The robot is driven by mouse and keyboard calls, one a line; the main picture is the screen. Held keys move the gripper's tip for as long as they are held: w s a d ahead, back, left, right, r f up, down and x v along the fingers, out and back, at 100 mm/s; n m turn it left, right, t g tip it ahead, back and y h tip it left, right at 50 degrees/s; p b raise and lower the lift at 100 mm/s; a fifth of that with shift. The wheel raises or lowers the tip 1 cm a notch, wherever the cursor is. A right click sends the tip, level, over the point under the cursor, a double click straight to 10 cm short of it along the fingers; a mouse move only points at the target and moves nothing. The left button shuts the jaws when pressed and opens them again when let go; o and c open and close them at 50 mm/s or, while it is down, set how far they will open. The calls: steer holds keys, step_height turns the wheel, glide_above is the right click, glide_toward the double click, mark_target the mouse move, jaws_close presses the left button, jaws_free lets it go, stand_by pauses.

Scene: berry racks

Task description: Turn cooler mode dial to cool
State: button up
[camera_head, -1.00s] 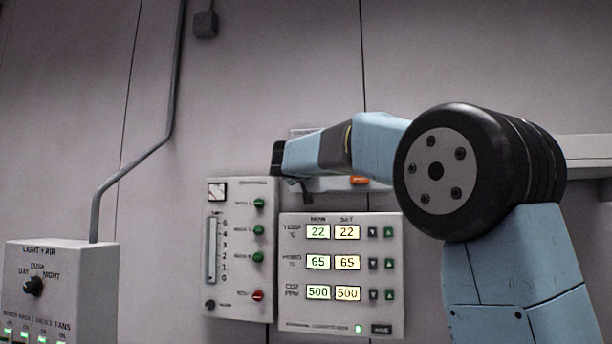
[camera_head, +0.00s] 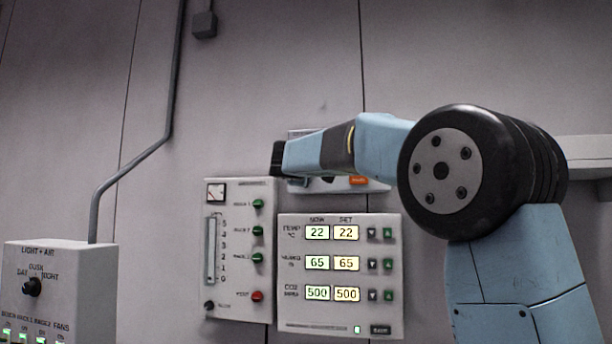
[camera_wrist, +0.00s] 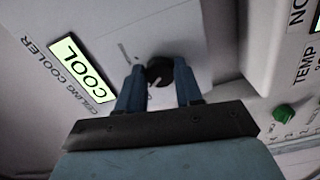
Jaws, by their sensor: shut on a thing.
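The ceiling cooler panel (camera_wrist: 125,40) is a pale box with a lit green display (camera_wrist: 82,76) that reads COOL. Its mode dial (camera_wrist: 158,71) is a small round black knob with a pale pointer line. My gripper (camera_wrist: 160,76) is shut on the dial, one blue finger on each side of it. In the head view the cooler panel (camera_head: 335,187) is mostly hidden behind my arm, and the dial cannot be seen there. An orange lit patch (camera_head: 359,180) shows on the panel's lower right.
Just below is the climate panel (camera_head: 340,320) with TEMP, HUMID and CO2 readouts. A LIGHT + AIR box (camera_head: 70,262) stands at lower left. A grey conduit (camera_head: 130,164) runs up the wall.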

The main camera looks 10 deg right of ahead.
steer(key=shift+a+f+n, duration=0.1)
steer(key=shift+a+n, duration=0.05)
steer(key=shift+n, duration=0.75)
steer(key=shift+f, duration=0.1)
steer(key=o, duration=0.9)
steer(key=shift+w+a, duration=0.1)
steer(key=shift+o, duration=0.6)
steer(key=v, duration=1.3)
steer(key=shift+s, duration=0.4)
